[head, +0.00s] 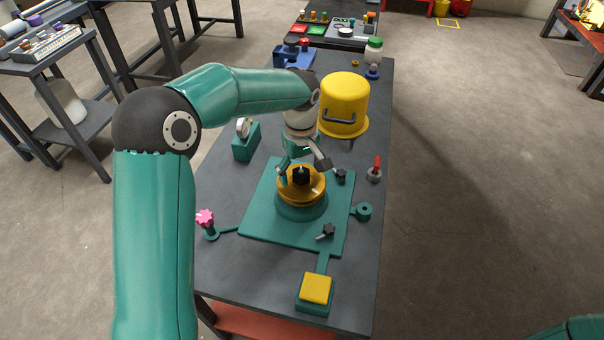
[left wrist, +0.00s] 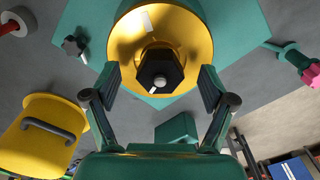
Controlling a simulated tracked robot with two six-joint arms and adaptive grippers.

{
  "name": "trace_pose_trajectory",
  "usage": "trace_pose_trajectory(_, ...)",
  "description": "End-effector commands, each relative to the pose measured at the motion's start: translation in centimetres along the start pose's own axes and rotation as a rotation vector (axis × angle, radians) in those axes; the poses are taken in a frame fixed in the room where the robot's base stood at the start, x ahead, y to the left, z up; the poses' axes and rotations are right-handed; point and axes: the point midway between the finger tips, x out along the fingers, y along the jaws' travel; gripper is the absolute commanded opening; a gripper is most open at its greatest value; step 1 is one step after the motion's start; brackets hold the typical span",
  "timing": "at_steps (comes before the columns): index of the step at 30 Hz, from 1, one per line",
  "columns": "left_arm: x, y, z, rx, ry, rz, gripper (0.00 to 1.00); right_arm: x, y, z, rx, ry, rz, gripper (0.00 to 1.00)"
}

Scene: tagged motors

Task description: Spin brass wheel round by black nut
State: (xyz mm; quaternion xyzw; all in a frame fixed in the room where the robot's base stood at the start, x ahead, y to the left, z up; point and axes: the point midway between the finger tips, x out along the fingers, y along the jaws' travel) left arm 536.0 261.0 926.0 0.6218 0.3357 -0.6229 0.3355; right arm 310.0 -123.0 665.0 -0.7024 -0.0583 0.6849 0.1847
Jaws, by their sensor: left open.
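The brass wheel (head: 313,192) sits on a round teal base on a teal plate (head: 262,218). The black nut (head: 301,176) stands at its centre with a light tip. In the left wrist view the wheel (left wrist: 190,38) fills the top middle, with a white mark on its face, and the hexagonal nut (left wrist: 160,72) shows at its hub. My left gripper (head: 304,168) is over the wheel, open. In the left wrist view its fingers (left wrist: 160,84) stand apart on either side of the nut, with gaps to it. My right gripper is out of view.
A yellow domed cover with a handle (head: 344,103) stands behind the wheel.

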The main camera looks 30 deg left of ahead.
Motion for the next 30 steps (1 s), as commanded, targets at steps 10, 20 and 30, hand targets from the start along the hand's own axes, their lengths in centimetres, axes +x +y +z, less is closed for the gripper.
trace_pose_trajectory(10, 0.2, 0.0, 0.0, -0.563, 0.001, 0.002, 0.83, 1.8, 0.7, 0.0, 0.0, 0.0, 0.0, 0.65)
trace_pose_trajectory(20, 0.0, -0.1, 0.0, -0.839, 0.0, 0.001, 0.83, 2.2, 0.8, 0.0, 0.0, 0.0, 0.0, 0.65)
trace_pose_trajectory(30, 0.0, -0.1, 0.0, -0.836, 0.0, 0.001, 0.52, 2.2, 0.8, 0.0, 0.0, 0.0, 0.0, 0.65)
